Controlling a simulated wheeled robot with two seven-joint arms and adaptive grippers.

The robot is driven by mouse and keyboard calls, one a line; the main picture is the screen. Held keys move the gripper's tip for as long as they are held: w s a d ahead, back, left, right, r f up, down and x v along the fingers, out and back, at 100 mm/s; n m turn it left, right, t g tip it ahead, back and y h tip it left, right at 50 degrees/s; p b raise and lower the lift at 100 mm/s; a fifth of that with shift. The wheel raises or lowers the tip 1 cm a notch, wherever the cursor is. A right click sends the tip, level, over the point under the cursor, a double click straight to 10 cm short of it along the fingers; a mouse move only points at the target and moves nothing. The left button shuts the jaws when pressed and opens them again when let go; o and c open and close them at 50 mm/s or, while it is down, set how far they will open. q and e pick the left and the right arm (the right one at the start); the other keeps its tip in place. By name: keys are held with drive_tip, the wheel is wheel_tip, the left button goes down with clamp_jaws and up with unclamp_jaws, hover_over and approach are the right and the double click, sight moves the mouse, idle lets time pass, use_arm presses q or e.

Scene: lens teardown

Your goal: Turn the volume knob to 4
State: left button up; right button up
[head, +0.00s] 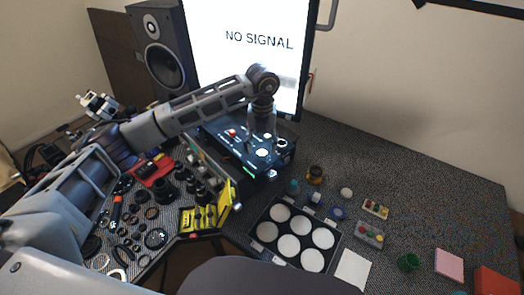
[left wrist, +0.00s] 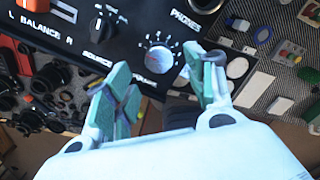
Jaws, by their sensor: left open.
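The volume knob (left wrist: 161,57) is a round, pale knob with a ring of small scale marks on a black front panel (left wrist: 135,50) in the left wrist view. The lettering below it is partly hidden by a finger. My left gripper (left wrist: 160,82) is open, its two green-padded fingers on either side of the knob's lower side in that view, with nothing between the pads. I cannot tell whether they touch the panel. In the head view my left gripper (head: 262,128) hangs over the dark amplifier (head: 232,137). The knob's setting is too small to read. My right gripper is not in view.
A black source knob (left wrist: 103,22) sits beside the volume knob. A screen (head: 240,45) and a speaker (head: 160,45) stand behind the amplifier. Lens parts and a yellow tray (head: 205,215) lie in front. A tray of white discs (head: 262,248) is at the right.

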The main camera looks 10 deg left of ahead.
sight(262, 153)
use_arm(q)
drive_tip(key=shift+f, duration=2.1)
drive_tip(key=shift+c, duration=0.9)
drive_tip(key=c, duration=0.9)
drive_tip(key=shift+o, duration=0.2)
